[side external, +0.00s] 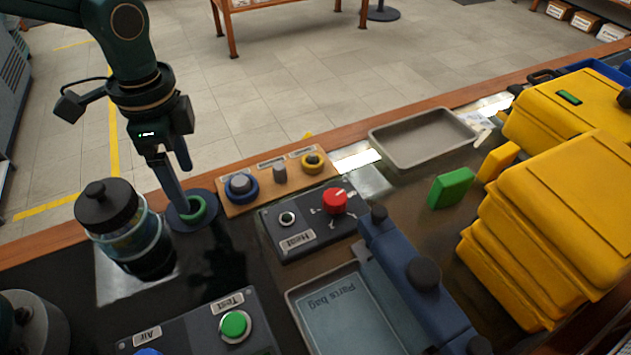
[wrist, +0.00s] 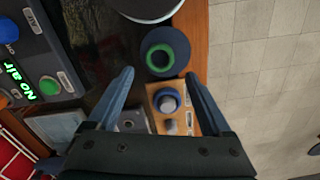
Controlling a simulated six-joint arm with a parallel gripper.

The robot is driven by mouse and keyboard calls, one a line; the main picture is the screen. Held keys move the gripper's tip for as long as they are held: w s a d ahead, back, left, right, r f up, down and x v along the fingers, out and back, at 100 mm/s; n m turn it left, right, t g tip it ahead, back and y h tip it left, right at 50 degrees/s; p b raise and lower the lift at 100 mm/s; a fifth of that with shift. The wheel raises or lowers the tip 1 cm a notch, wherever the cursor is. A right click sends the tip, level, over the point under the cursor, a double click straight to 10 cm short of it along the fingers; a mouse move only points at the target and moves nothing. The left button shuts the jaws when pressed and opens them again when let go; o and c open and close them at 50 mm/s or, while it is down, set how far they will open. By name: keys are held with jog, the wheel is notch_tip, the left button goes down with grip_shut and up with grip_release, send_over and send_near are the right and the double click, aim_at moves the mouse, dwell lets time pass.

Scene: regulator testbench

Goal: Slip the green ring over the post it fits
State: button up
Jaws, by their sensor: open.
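The green ring (side external: 196,209) lies in a round dark blue dish (side external: 177,222) at the bench's far edge; in the wrist view the ring (wrist: 178,57) lies just beyond the fingertips. My gripper (side external: 184,188) is open and empty, pointing down over the dish; one finger covers part of ring and dish in the side view. A wooden board (side external: 262,199) right of the dish carries three posts. The left post (side external: 239,183) wears a blue ring (side external: 246,194), the middle grey post (side external: 280,173) is bare, and the right post (side external: 313,158) wears a yellow ring (side external: 319,168).
A lidded jar (side external: 130,240) stands close left of the dish. A dark box with a red knob (side external: 335,201) sits in front of the board. An empty grey tray (side external: 420,138) lies to the right, near yellow cases (side external: 570,215). A button box (side external: 200,335) is in front.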

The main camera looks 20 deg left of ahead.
jog(key=s+a+r+n+t, duration=0.1)
jog(key=s+a+r+n, duration=0.1)
jog(key=r, duration=0.4)
jog(key=s+a+r+n+t, duration=0.1)
jog(key=s+a+r+n, duration=0.15)
jog(key=r, duration=0.25)
jog(key=s+a+f+n+t, duration=0.1)
jog(key=s+a+n+t, duration=0.1)
jog(key=s+n, duration=0.5)
jog(key=shift+s+a+t, duration=0.25)
jog(key=shift+a+t, duration=0.1)
jog(key=shift+t, duration=0.55)
jog(key=shift+f+n, duration=0.1)
jog(key=shift+n, duration=0.15)
jog(key=c, duration=0.3)
